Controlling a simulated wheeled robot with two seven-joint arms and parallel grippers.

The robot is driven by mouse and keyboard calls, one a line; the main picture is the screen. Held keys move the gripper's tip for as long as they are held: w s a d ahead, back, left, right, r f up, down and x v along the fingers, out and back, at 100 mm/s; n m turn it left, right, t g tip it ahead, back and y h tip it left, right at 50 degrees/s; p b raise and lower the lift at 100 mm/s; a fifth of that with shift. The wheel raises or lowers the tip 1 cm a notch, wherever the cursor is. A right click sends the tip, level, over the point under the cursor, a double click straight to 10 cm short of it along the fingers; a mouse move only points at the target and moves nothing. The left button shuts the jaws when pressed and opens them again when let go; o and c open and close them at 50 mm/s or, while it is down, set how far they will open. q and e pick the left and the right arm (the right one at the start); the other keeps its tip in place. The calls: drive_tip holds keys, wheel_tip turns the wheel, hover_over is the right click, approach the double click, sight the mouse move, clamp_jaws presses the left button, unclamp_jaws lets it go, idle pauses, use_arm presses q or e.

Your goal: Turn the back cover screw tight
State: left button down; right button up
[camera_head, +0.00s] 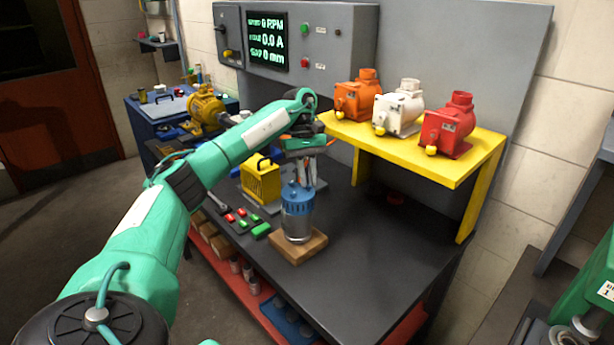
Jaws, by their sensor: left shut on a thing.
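A motor (298,222) with a grey metal body stands upright on a wooden block (286,248) on the dark bench. Its blue back cover (297,198) sits on top. My left gripper (306,184) points down from above, its fingers at the top of the blue cover. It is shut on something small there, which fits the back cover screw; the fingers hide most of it. My right gripper is not in view.
A yellow shelf (470,160) right of the motor bears orange (357,97), white (398,110) and red (447,127) motors. A yellow box (260,182) stands behind left. Red and green parts (262,230) lie left. The bench's right front is clear.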

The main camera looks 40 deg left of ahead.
use_arm(q)
drive_tip(key=shift+w+r+m, duration=0.1)
drive_tip(key=shift+r+m, duration=0.15)
drive_tip(key=shift+m, duration=0.05)
idle(0.4)
drive_tip(key=c, duration=1.4)
unclamp_jaws()
drive_tip(key=shift+f, duration=0.1)
drive_tip(key=shift+w+a+r, duration=0.1)
drive_tip(key=shift+a+r, duration=0.05)
drive_tip(key=shift+r, duration=0.4)
drive_tip(key=p+v, duration=0.4)
drive_tip(key=v, duration=0.8)
drive_tip(key=shift+w+r, duration=0.2)
drive_tip(key=shift+r, duration=0.1)
